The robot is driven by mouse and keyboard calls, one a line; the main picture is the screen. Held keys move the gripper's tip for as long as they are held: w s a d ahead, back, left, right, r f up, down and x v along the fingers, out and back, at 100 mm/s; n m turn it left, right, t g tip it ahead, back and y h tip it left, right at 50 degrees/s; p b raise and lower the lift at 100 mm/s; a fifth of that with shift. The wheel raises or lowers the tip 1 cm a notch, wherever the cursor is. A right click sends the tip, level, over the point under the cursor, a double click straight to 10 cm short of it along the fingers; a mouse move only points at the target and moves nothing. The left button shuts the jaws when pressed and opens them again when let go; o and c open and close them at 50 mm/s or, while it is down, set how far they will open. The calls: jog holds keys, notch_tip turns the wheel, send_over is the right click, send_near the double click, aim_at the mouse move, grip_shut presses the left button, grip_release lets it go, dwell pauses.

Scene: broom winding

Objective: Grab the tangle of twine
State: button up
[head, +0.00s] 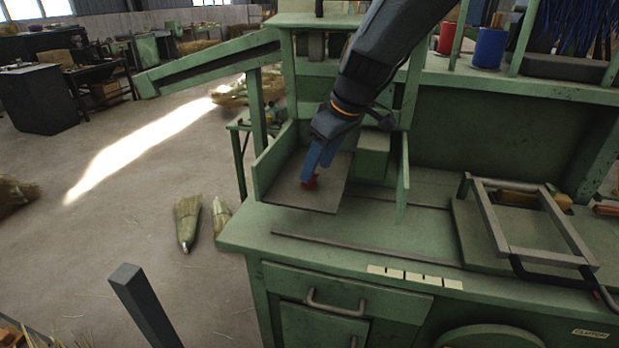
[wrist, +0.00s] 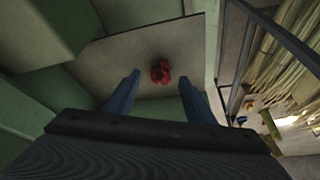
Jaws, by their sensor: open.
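The tangle of twine (head: 311,183) is a small red clump on the grey plate (head: 300,197) at the left end of the green workbench. In the wrist view the red tangle (wrist: 160,71) lies on the plate, ahead of and between my two blue fingers. My gripper (head: 318,165) reaches down over the plate from above and partly covers the tangle in the head view. In the wrist view my gripper (wrist: 158,85) is open, with nothing between its fingers. How high the fingertips are above the plate is hard to tell.
Green side walls (head: 402,180) stand beside the plate, and a green block (head: 373,153) is behind it on the right. A metal frame (head: 535,225) lies on the bench at the right. Red (head: 447,38) and blue (head: 489,48) spools stand on the upper shelf. Brooms (head: 187,222) lie on the floor.

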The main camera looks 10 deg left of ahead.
jog(key=shift+p+x, duration=0.4)
jog(key=shift+x, duration=1.35)
jog(key=shift+s+a, duration=0.1)
jog(key=shift+a, duration=0.05)
jog(key=c, duration=1.1)
jog(key=shift+r, duration=0.1)
